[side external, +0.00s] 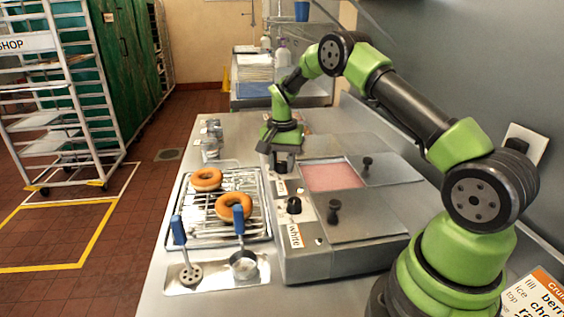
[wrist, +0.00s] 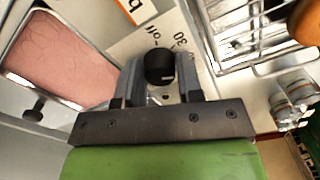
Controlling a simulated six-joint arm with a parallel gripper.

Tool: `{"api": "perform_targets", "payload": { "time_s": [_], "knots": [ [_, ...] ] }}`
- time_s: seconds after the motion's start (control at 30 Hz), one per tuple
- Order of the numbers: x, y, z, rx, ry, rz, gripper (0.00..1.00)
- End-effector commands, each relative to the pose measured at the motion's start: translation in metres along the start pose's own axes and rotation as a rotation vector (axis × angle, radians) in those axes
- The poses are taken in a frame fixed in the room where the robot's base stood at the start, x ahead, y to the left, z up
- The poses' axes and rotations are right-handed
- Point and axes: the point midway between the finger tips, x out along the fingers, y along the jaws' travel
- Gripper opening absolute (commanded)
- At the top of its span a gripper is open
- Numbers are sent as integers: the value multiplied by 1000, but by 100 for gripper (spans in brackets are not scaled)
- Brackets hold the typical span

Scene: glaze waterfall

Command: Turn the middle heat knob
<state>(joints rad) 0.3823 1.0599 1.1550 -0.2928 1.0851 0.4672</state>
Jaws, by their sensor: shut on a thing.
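A black round heat knob (wrist: 159,66) sits on the front panel of the steel glaze unit (side external: 330,262), on a pale plate marked "off" and "30". A light mark shows on its lower edge. My gripper (wrist: 160,84) has its two dark fingers on either side of this knob, shut on it. In the side external view my gripper (side external: 282,168) points down at the panel and mostly hides the knob. A nearer black knob (side external: 294,205) sits free beside the "white" label (side external: 295,235). A third knob is not clearly visible.
A wire rack on a tray (side external: 225,225) holds two ring doughnuts (side external: 207,179) left of the panel. A blue-handled ladle (side external: 243,264) and a blue-handled tool (side external: 190,274) stand in front. Lids with black handles (side external: 333,212) flank the pink glaze well (side external: 332,176).

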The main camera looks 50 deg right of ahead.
Motion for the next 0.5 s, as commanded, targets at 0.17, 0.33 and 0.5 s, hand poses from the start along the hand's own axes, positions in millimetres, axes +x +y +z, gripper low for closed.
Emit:
{"api": "perform_targets", "payload": {
  "time_s": [0.17,0.33,0.5],
  "knots": [
    [-1,0,0,31,1,-1,10],
    [-1,0,0,39,1,-2,10],
    [-1,0,0,38,1,-2,10]
  ]
}}
